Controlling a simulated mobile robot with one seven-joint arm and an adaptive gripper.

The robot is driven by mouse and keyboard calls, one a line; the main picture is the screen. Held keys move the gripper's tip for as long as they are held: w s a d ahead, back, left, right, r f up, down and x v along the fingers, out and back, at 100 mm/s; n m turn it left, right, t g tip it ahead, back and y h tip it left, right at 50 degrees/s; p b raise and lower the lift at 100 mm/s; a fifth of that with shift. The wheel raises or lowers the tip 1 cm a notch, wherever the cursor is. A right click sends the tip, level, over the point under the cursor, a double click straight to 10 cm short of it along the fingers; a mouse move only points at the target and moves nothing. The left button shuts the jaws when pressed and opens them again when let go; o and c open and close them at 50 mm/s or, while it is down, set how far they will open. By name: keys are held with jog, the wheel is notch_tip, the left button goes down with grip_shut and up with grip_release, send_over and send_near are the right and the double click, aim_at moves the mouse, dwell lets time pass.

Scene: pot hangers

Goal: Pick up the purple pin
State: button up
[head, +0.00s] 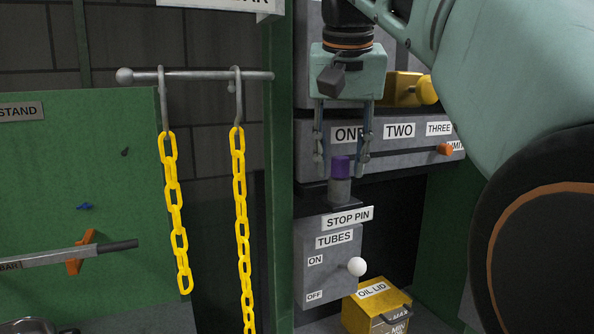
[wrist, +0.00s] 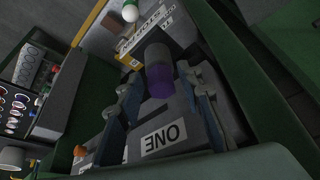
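The purple pin (head: 341,167) is a short purple cylinder standing upright on a grey cylindrical holder (head: 340,192), above the "STOP PIN" label (head: 347,219). In the wrist view the purple pin (wrist: 159,82) shows between the two fingers, with the grey cylinder beyond it. My gripper (head: 341,165) points down over the pin, with one finger on each side. The fingers are open, with a gap to the pin on both sides in the head view. The wrist view also shows my gripper (wrist: 160,95) spread around the pin.
A grey box (head: 330,262) with a white-knobbed lever (head: 356,266) is below the pin. A panel labelled "ONE", "TWO", "THREE" (head: 385,150) is behind. Yellow chains (head: 174,210) hang from a bar (head: 200,76) at left. A green post (head: 280,180) stands close by.

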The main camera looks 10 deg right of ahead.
grip_shut()
jog(key=shift+r, duration=0.1)
